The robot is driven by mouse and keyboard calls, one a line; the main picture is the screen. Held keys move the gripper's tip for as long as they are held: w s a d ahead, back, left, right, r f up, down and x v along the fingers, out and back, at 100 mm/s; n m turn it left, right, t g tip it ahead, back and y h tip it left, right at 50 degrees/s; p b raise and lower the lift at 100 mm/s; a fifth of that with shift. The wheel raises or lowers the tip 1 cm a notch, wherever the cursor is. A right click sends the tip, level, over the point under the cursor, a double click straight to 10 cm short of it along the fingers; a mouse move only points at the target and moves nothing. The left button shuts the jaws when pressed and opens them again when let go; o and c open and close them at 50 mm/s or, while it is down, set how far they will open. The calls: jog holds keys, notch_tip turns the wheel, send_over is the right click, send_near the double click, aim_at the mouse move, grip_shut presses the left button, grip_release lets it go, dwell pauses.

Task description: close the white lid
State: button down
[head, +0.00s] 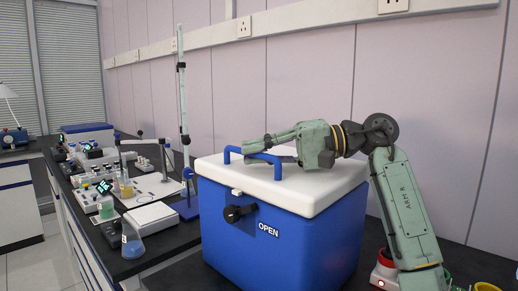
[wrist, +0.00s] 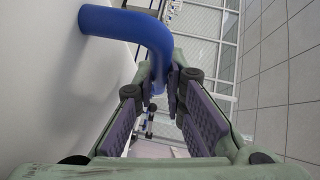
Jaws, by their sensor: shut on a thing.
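The white lid (head: 315,191) lies on top of the blue box (head: 285,245) in the head view, with no clear gap along the visible edges. A blue handle (head: 235,152) rises from the lid. My gripper (head: 257,142) reaches in from the right, low over the lid, and is shut on the handle. In the wrist view, the handle (wrist: 130,24) curves in between the two fingertips, and the lid (wrist: 45,75) is the pale surface on the left. The fingers hide part of the handle in the head view. A black latch knob (head: 236,213) sits on the box front.
Left of the box, a dark bench (head: 150,240) carries a blue-liquid flask (head: 131,240), a burette stand (head: 183,110) and several instruments. The wall is close behind.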

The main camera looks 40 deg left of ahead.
jog(key=shift+s+f, duration=0.1)
jog(key=shift+f, duration=0.2)
jog(key=c, duration=1.7)
grip_release()
jog(key=shift+o, duration=0.2)
jog(key=shift+r, duration=0.1)
jog(key=v, duration=1.1)
jog(key=shift+r, duration=0.1)
jog(key=shift+w+d, duration=0.35)
